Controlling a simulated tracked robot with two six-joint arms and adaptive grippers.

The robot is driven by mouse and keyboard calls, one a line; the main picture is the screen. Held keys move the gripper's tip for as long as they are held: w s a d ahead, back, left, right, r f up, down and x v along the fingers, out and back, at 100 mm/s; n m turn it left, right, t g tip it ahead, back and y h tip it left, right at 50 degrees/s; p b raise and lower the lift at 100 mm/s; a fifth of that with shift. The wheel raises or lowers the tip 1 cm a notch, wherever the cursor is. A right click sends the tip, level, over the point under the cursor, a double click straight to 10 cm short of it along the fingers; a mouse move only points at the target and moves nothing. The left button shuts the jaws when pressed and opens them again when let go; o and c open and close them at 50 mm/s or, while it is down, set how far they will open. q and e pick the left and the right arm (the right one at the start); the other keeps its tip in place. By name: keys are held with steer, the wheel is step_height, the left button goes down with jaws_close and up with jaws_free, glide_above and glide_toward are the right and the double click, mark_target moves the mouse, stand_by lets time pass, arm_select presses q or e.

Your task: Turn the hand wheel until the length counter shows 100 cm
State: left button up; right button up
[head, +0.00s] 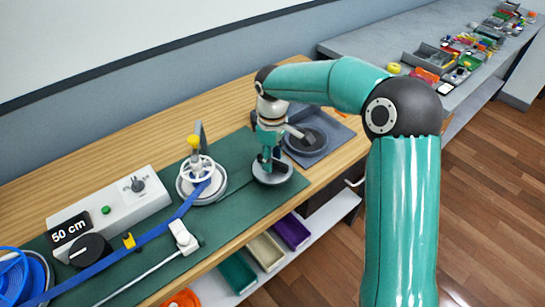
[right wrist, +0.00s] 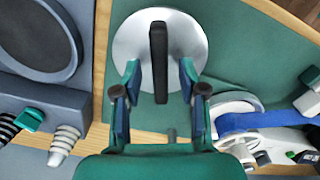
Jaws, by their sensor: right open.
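The length counter (head: 70,231) reads 50 cm on the grey-white box at the left. A white spoked hand wheel (head: 198,170) with a yellow knob (head: 193,141) stands on the green mat, with the blue strap (head: 165,224) running to it. My right gripper (head: 268,158) is to the right of the wheel, over a silver disc (head: 270,175). In the right wrist view the open fingers (right wrist: 159,90) stand either side of a black bar (right wrist: 158,45) on the silver disc (right wrist: 187,42); contact cannot be told. My left gripper is not in view.
The box carries a green button (head: 106,210) and a small dial (head: 137,185); a black knob (head: 90,250) sits in front. A grey tray (head: 326,140) with a round dish lies right of the mat. Coloured bins (head: 265,250) sit below the bench edge.

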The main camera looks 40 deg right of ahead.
steer(key=shift+f, duration=0.15)
jaws_close()
steer(key=shift+m, duration=0.4)
steer(key=m+b, duration=0.1)
steer(key=m, duration=0.4)
steer(key=shift+m, duration=0.3)
steer(key=m+b, duration=0.1)
steer(key=m, duration=0.5)
steer(key=shift+m, duration=0.3)
stand_by(0.3)
jaws_free()
